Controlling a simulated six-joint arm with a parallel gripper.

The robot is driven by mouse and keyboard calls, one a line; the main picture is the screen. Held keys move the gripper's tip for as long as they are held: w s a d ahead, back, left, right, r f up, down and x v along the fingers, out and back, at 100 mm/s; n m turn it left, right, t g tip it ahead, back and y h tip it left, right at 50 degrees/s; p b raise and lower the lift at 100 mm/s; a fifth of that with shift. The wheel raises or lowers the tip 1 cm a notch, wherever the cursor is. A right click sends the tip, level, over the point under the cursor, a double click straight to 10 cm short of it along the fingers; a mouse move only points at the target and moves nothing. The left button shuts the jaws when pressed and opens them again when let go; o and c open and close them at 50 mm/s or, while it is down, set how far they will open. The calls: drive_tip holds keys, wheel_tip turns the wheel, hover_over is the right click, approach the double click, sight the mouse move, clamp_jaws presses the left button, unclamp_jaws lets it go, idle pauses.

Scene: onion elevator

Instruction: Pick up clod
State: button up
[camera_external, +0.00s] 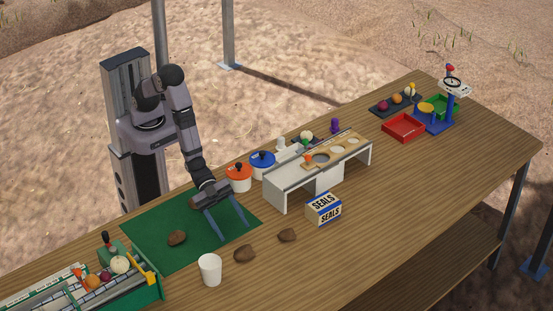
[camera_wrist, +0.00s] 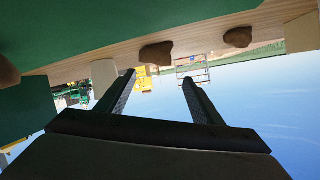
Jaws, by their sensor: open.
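Several brown clods lie about. One clod (camera_external: 177,237) is on the green mat (camera_external: 150,215), and another, partly hidden beside my arm, is also there (camera_external: 193,203). Two more lie on the bare wood, one clod (camera_external: 245,254) near my fingertips and one farther right (camera_external: 287,235). My gripper (camera_external: 236,236) is open and points down over the mat's right front edge. In the wrist view my gripper (camera_wrist: 158,78) has nothing between its fingers. One clod (camera_wrist: 156,53) appears just beyond the fingertips, another to the right (camera_wrist: 238,37), and a third at the left edge (camera_wrist: 8,72).
A white cup (camera_external: 209,269) stands in front of the mat. A SEALS box (camera_external: 323,209) and white bench (camera_external: 291,198) stand right of my gripper. Orange-lidded (camera_external: 239,182) and blue-lidded pots (camera_external: 262,166) stand behind. A green-sided conveyor (camera_external: 150,288) is at left. The front right table is clear.

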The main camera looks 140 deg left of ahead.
sight(242, 250)
drive_tip(key=shift+s+d+f+n, duration=0.25)
drive_tip(key=shift+s+f+n, duration=0.2)
drive_tip(key=shift+f, duration=0.25)
drive_tip(key=shift+p+x, duration=0.35)
drive_tip(key=shift+x, duration=0.75)
drive_tip(key=shift+w, duration=0.15)
drive_tip(key=shift+p+x, duration=0.95)
drive_tip(key=shift+x, duration=1.5)
drive_tip(key=c, duration=0.9)
drive_tip(key=shift+r, duration=0.1)
drive_tip(key=shift+c, duration=0.4)
drive_tip(key=shift+r, duration=0.15)
